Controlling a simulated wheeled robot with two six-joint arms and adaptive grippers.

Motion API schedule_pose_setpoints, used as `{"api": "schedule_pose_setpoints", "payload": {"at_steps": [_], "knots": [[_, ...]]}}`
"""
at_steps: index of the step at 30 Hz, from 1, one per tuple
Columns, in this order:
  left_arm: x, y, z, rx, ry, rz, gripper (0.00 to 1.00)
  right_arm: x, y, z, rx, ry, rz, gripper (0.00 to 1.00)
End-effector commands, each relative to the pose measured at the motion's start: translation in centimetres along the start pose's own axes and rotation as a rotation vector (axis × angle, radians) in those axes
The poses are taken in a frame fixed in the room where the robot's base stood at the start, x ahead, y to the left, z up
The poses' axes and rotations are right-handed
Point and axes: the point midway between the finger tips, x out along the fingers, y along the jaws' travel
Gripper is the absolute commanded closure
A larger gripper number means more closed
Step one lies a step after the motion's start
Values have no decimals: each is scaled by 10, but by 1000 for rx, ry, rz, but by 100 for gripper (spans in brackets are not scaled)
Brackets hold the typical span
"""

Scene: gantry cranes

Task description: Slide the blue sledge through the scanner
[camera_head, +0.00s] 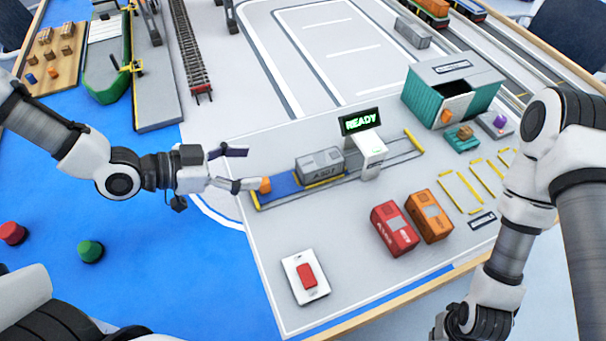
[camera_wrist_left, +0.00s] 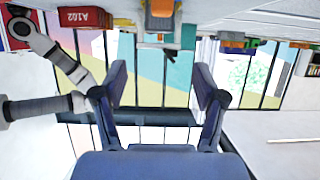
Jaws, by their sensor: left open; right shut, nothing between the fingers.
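The blue sledge (camera_head: 284,184) lies at the left end of a yellow-edged track. A grey container (camera_head: 320,166) marked with a code sits on it. An orange piece (camera_head: 265,185) stands at the sledge's left end. The scanner (camera_head: 371,151) is a white arch over the track, right of the container, with a green "READY" display (camera_head: 361,121). My left gripper (camera_head: 240,168) is open at the sledge's left end. One finger reaches to the orange piece; I cannot tell if they touch. Its spread fingers show in the left wrist view (camera_wrist_left: 160,90).
Red (camera_head: 394,228) and orange (camera_head: 429,215) containers stand in front of the scanner. A red switch (camera_head: 306,275) on a white plate is near the front edge. A teal shed (camera_head: 451,88) stands at the back right. The track beyond the scanner looks clear.

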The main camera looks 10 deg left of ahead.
Motion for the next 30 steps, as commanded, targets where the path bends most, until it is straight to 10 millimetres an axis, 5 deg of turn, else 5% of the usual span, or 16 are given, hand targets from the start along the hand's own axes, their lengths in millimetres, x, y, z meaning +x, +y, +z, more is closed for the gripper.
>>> {"api": "schedule_pose_setpoints", "payload": {"at_steps": [2, 4, 8, 14, 18, 21, 30], "knots": [[0, 0, 0, 0, 0, 0, 32, 0, 0, 0, 0, 0, 0, 100], [0, 0, 1, -10, -5, 2, 52, 0, 0, 0, 0, 0, 0, 100], [1, -17, 19, -112, -122, -44, 52, -3, 0, 0, 0, 0, 0, 100], [-4, -31, 7, -146, -475, -80, 52, -76, -1, 0, 0, 1, 0, 100], [-5, -23, -10, -79, -684, -66, 52, -130, -1, 0, 0, 1, 0, 100], [-2, -10, -15, -17, -758, -28, 52, -151, -1, 0, 0, 1, 0, 100], [12, 0, 6, 1, -793, 3, 52, -154, -1, 0, 0, -1, 0, 100]]}}
